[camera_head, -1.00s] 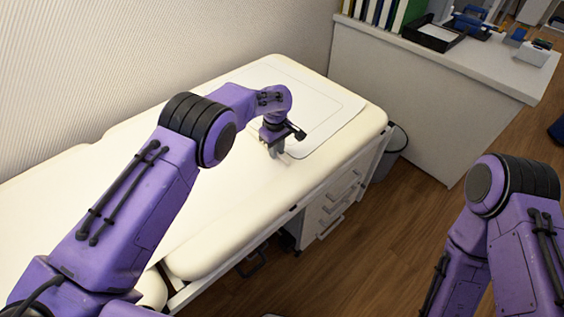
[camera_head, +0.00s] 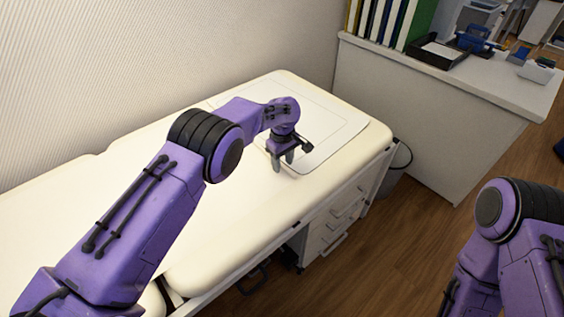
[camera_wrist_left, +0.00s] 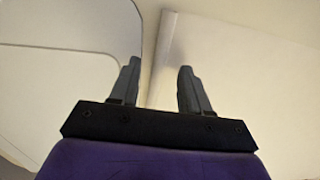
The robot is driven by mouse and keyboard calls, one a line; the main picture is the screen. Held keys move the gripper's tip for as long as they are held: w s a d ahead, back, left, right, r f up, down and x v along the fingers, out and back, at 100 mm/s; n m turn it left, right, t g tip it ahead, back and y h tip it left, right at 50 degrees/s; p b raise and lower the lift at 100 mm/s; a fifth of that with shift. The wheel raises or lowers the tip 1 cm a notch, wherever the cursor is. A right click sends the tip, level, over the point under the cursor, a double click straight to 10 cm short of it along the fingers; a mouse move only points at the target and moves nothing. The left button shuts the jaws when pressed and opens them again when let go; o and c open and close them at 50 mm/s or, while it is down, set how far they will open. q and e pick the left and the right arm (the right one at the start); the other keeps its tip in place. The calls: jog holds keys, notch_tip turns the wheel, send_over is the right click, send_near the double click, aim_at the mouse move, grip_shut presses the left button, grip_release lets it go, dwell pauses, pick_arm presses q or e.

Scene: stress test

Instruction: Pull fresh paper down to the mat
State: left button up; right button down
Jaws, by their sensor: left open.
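My left gripper (camera_head: 283,160) is open and empty, pointing down over the padded couch (camera_head: 215,215), beside the near left side of the mat. The mat (camera_head: 335,140) is a flat, pale sheet with rounded corners and a thin inner outline, at the far end of the couch. In the left wrist view, the left gripper (camera_wrist_left: 156,75) has its two grey fingers apart, with the mat (camera_wrist_left: 60,65) on the left. A pale, straight-edged sheet, seemingly the paper (camera_wrist_left: 235,70), lies to the right; its edge runs between the fingers. I cannot tell whether they touch it.
A ribbed wall (camera_head: 150,60) runs behind the couch. A drawer unit (camera_head: 335,225) is under its front edge, and a grey bin (camera_head: 398,163) stands off its far end. A desk (camera_head: 430,110) with binders and a black tray (camera_head: 438,53) is beyond. My right arm is at lower right.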

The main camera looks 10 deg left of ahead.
aim_at(282, 165)
pick_arm(q)
notch_tip(282, 165, up, 10)
jog(key=shift+a, duration=0.1)
notch_tip(282, 165, down, 10)
jog(key=shift+f, duration=0.15)
jog(key=shift+s+p, duration=0.2)
jog(key=shift+p, duration=0.15)
jog(key=shift+s+a+f, duration=0.2)
jog(key=shift+s+a, duration=0.15)
jog(key=shift+s, duration=0.05)
jog(key=shift+d, duration=0.1)
